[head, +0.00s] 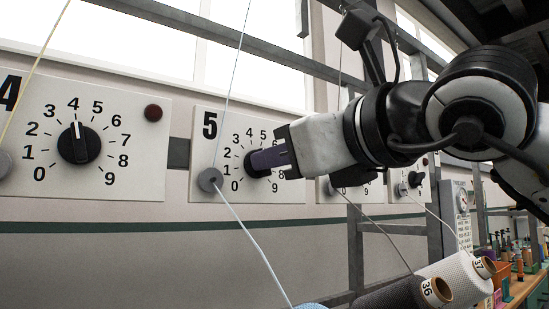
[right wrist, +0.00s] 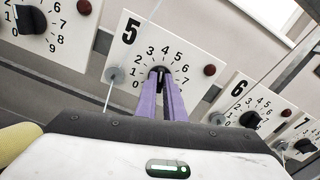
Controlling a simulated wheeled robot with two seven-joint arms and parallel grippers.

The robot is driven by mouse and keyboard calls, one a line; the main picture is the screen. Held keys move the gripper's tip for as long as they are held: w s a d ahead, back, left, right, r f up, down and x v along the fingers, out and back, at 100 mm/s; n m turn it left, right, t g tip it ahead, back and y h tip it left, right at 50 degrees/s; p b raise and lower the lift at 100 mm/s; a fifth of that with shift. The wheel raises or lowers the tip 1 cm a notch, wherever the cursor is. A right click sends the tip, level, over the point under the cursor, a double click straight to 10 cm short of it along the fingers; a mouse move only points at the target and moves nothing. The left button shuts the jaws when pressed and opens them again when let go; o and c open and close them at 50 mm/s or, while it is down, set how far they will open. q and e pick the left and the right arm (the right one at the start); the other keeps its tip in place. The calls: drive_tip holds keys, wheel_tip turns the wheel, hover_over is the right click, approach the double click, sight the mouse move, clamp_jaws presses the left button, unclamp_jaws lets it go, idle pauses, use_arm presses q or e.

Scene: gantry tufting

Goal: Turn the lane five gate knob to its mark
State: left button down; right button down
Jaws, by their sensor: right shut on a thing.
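The lane five panel (head: 285,195) is a white plate with a big 5 and a dial numbered around a dark round knob (head: 249,166). My right gripper (head: 264,158) has its purple fingers at this knob and is shut on it. In the right wrist view the two fingers (right wrist: 160,80) reach up the plate to either side of the knob (right wrist: 157,72). The fingers hide part of the knob and the low numbers' opposite side, so I cannot tell exactly where its pointer stands. No separate target mark can be made out. My left gripper is not in view.
The lane four panel (head: 120,180) is at left, its pointer near 4. Lane six (right wrist: 232,105) and lane seven panels stand to the right. A pale yarn (head: 250,240) runs through the grey guide (head: 210,179) beside the knob. Yarn cones (head: 400,292) sit lower right.

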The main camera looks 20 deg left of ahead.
drive_tip(key=shift+s+a+f+n+b, duration=0.1)
drive_tip(key=shift+n+b, duration=0.1)
drive_tip(key=shift+n, duration=3.65)
drive_tip(key=shift+d+f+n+b, duration=0.1)
drive_tip(key=shift+f+n+b, duration=0.1)
drive_tip(key=shift+n, duration=3.7)
drive_tip(key=shift+s+a+f+n+b, duration=0.1)
drive_tip(key=shift+n+b, duration=0.1)
drive_tip(key=shift+n, duration=3.65)
drive_tip(key=shift+w, duration=0.1)
drive_tip(key=c, duration=1.9)
unclamp_jaws()
drive_tip(key=shift+o, duration=0.2)
